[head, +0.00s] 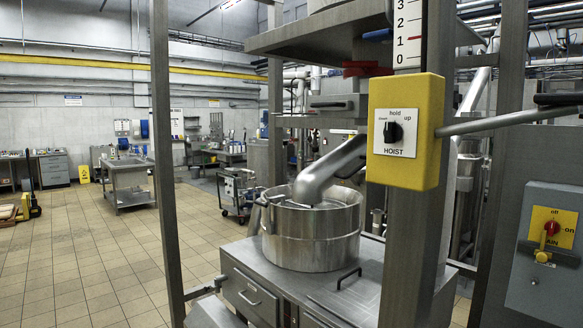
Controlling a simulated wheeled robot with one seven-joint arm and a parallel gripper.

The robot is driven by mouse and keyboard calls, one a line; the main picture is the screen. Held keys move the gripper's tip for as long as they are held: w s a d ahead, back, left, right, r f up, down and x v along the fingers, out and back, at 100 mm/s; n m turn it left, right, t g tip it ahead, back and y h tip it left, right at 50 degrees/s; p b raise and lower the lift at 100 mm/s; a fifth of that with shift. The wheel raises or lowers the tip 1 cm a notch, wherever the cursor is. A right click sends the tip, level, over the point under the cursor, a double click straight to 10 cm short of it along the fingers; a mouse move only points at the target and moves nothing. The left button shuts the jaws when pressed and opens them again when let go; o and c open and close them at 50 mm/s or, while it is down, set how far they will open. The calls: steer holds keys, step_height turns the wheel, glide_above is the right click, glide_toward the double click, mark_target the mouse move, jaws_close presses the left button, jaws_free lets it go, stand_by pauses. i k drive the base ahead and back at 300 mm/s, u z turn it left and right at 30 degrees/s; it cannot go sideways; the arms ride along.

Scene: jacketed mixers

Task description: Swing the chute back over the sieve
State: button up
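A shiny steel chute (328,168), a bent pipe, slopes down from upper right to lower left behind the yellow hoist box. Its lower end is above or just inside the open top of a round steel drum (312,238), which looks like the sieve. I cannot tell whether the chute touches the drum. The drum stands on a grey steel cabinet (350,287). The chute's upper end is hidden behind the hoist box and post. My gripper is not in view.
A yellow hoist control box (405,130) with a black knob sits on a steel post in front. A grey rod (500,120) reaches right from it. Another steel post (166,160) stands at left. A switch box (545,250) is at right.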

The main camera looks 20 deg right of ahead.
mark_target(344, 162)
steer(key=u, duration=0.35)
steer(key=i, duration=1)
steer(key=u, duration=0.15)
